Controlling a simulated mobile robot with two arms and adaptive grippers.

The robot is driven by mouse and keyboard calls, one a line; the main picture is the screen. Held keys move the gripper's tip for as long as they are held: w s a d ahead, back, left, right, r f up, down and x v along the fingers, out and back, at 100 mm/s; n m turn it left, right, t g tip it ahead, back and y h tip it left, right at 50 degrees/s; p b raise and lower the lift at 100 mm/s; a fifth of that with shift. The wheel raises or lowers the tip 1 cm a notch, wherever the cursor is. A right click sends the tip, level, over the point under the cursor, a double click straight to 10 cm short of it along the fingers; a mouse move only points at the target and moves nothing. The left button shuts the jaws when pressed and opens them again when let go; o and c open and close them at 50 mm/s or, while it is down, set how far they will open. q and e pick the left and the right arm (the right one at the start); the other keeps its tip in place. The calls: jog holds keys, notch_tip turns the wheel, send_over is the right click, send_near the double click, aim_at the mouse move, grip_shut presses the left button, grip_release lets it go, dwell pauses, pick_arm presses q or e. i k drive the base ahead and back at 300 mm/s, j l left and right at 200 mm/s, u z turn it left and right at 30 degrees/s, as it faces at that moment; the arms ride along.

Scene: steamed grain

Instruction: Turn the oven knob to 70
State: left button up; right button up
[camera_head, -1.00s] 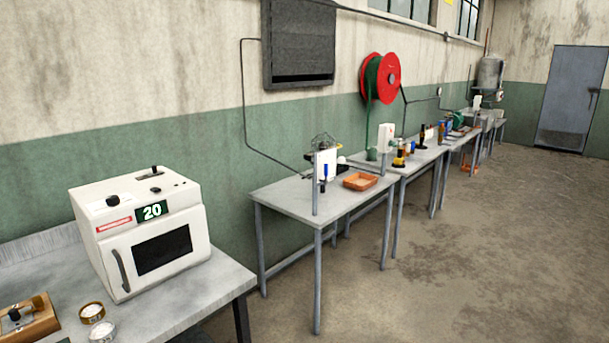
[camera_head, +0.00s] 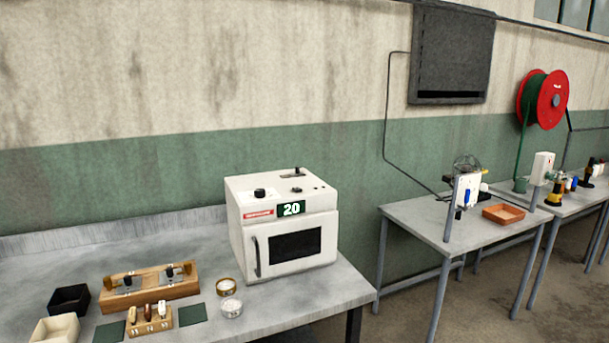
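The white oven (camera_head: 284,225) stands on the right part of the grey bench in the head view. Its door is shut, with a dark window and a dark handle at the left. The green display (camera_head: 291,209) reads 20. A black knob (camera_head: 260,193) sits on the left of the oven's top, and a dark lever or slider (camera_head: 294,173) sits further back. The angle the knob points to is too small to tell. Neither of my grippers is in the picture.
On the bench (camera_head: 60,254) left of the oven are a wooden holder (camera_head: 150,293), a small wooden block with several pegs (camera_head: 149,327), two round tins (camera_head: 226,287), a black box (camera_head: 69,299) and a cream box (camera_head: 54,329). Another table (camera_head: 420,219) with an orange tray (camera_head: 503,214) stands right.

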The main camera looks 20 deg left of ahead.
aim_at(260, 193)
jog(key=k+j+u, duration=0.2)
jog(key=j, duration=0.15)
jog(key=k+j+u, duration=0.2)
jog(key=j, duration=0.2)
jog(key=k+j+u, duration=0.2)
jog(key=j, duration=0.2)
jog(key=i+l+u, duration=0.15)
jog(key=i, duration=0.2)
